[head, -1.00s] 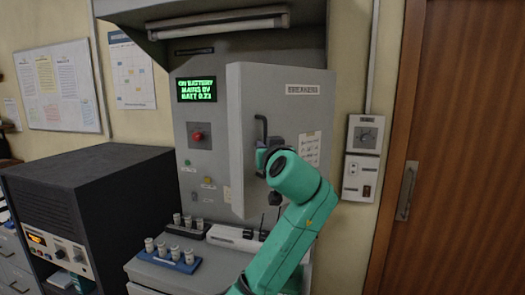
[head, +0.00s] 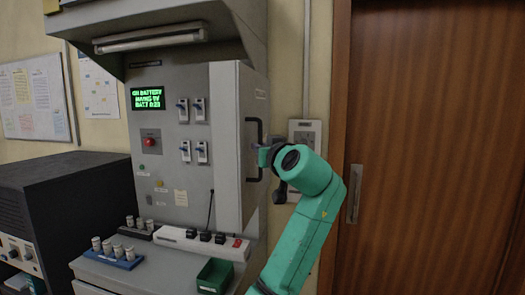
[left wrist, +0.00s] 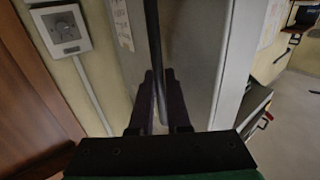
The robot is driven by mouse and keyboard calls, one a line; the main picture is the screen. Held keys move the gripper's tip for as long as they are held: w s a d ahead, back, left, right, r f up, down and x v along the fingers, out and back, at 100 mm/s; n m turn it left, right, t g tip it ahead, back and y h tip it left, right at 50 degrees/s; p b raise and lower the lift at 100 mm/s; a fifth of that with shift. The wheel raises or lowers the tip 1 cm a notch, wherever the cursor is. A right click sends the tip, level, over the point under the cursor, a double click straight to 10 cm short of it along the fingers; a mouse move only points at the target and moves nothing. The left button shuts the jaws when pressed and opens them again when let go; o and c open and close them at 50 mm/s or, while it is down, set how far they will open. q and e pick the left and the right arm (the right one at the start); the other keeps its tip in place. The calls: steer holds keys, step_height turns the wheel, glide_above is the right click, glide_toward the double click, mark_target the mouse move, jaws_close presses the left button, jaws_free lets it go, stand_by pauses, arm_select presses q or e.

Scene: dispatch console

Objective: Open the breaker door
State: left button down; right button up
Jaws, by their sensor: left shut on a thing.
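The grey breaker door (head: 228,150) stands swung out from the grey console cabinet, and breaker switches (head: 192,128) show on the panel to its left. The door's dark bar handle (head: 248,135) is on its outer face. My left gripper (head: 262,156) is at the handle, shut on it. In the left wrist view the handle (left wrist: 153,40) runs down between the two dark fingers (left wrist: 160,100), beside the grey door face (left wrist: 195,60). The fingers partly hide the handle's lower part. My right gripper is not in view.
A white power strip (head: 203,242), a green bin (head: 214,275) and a blue rack of small cylinders (head: 118,253) are on the console shelf. A wall switch box (head: 305,132) and a wooden door (head: 440,150) are at right. A black radio unit (head: 60,195) stands at left.

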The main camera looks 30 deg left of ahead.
arm_select(q)
steer(key=shift+w+d+r, duration=0.1)
steer(key=shift+r, duration=0.05)
steer(key=c, duration=1.2)
jaws_free()
steer(key=o, duration=0.3)
steer(key=shift+w+a, duration=0.15)
steer(key=shift+a, duration=0.1)
steer(key=b+v, duration=0.6)
steer(key=v, duration=0.8)
steer(key=shift+d, duration=0.2)
